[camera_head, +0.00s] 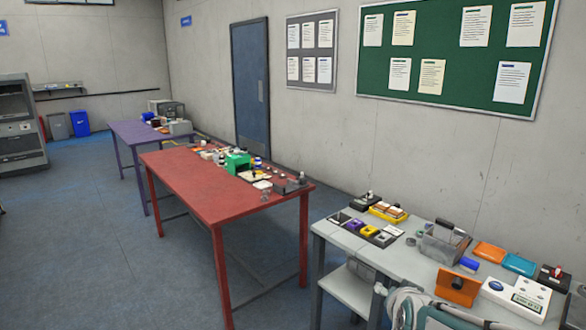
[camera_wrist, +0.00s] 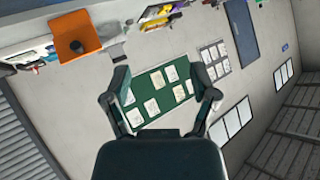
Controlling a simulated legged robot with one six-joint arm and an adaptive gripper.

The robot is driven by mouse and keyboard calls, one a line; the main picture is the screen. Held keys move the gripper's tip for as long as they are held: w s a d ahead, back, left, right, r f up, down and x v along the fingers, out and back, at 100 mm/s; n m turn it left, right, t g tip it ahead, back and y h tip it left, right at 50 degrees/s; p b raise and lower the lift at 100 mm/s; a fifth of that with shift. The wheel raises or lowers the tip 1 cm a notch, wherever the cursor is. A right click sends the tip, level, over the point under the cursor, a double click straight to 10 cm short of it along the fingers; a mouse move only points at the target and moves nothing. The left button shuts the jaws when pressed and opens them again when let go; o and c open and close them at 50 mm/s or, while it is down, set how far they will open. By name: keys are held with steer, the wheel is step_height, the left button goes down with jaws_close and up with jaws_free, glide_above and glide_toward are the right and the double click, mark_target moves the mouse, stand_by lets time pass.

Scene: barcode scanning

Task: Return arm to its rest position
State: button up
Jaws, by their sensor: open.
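My gripper (camera_wrist: 160,84) shows in the wrist view with its two dark fingers spread apart and nothing between them. Beyond the fingers are the wall and the green notice board (camera_wrist: 160,92), seen tilted and roughly upside down. In the head view, part of my arm (camera_head: 430,312) is folded low at the bottom edge, in front of the grey table (camera_head: 345,240). The gripper's fingers cannot be made out in the head view.
The grey table holds an orange stand (camera_head: 458,288), a white device (camera_head: 515,299), orange (camera_head: 489,252) and blue (camera_head: 518,264) trays and small items. A red table (camera_head: 190,185) and a purple table (camera_head: 128,132) stand farther left. Floor at left is clear.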

steer(key=s+a+r+n+g, duration=0.1)
steer(key=s+a+n+g, duration=0.1)
steer(key=s, duration=0.9)
steer(key=s+a+r+n+g+y, duration=0.1)
steer(key=s+a+n+g, duration=0.2)
steer(key=s, duration=0.8)
steer(key=shift+n+g, duration=0.5)
steer(key=shift+d, duration=0.1)
